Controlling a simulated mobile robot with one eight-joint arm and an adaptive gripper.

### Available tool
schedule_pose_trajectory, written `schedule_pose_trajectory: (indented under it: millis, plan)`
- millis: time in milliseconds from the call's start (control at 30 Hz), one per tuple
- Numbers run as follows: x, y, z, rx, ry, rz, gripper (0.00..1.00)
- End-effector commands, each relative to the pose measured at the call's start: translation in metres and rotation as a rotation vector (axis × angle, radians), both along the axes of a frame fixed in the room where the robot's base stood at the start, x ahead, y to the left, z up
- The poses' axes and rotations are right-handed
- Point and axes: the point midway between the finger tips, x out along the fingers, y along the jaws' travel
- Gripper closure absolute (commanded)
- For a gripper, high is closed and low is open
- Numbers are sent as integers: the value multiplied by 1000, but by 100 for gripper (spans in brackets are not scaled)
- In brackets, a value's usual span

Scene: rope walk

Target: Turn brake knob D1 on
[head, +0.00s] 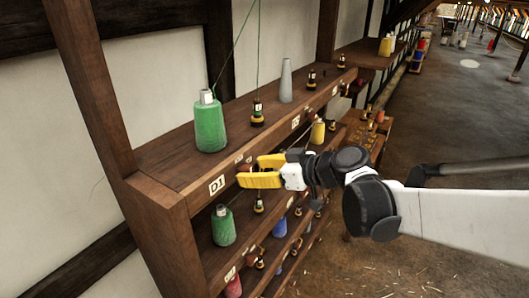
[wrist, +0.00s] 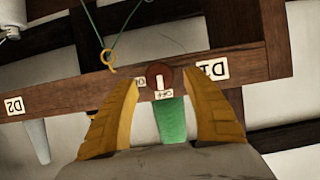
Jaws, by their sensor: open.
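Brake knob D1 is a round dark red-brown knob (wrist: 160,75) on the shelf's front rail, beside the D1 label, in the upside-down wrist view. Its white mark points toward the OFF label (wrist: 164,94); a second small label (wrist: 140,82) lies at its left. In the head view the D1 label (head: 217,185) is clear, and the knob is mostly hidden by my gripper (head: 250,172). My gripper is open, with yellow fingers, close in front of the rail. In the wrist view the knob shows between the fingertips (wrist: 164,95), with a gap on both sides.
A green thread cone (head: 210,125) stands on the top shelf above the D1 label, with a grey cone (head: 286,80) further along. A wooden post (head: 90,85) rises at the near left end. Several spools sit on lower shelves. The floor (head: 450,130) at right is mostly open.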

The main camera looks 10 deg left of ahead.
Motion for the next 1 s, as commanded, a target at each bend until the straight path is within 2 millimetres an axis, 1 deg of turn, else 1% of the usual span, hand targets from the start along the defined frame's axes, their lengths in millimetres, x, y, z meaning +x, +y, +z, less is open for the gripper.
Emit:
schedule_pose_trajectory:
  millis: [67, 200, 467, 500, 567, 600, 667, 700, 1000]
  plan:
    - [4, 10, -3, 0, 0, 1, 42]
    - [7, 18, -7, 0, 1, 0, 42]
    - [8, 19, -9, 0, 1, -1, 42]
    - [8, 19, -9, 0, 1, -1, 44]
    - [8, 19, -9, 0, 1, -1, 62]
    - [8, 19, -9, 0, 1, -1, 75]
    - [8, 19, -9, 0, 1, -1, 93]
    - [8, 19, -9, 0, 1, -1, 96]
    - [8, 19, -9, 6, 15, -1, 96]
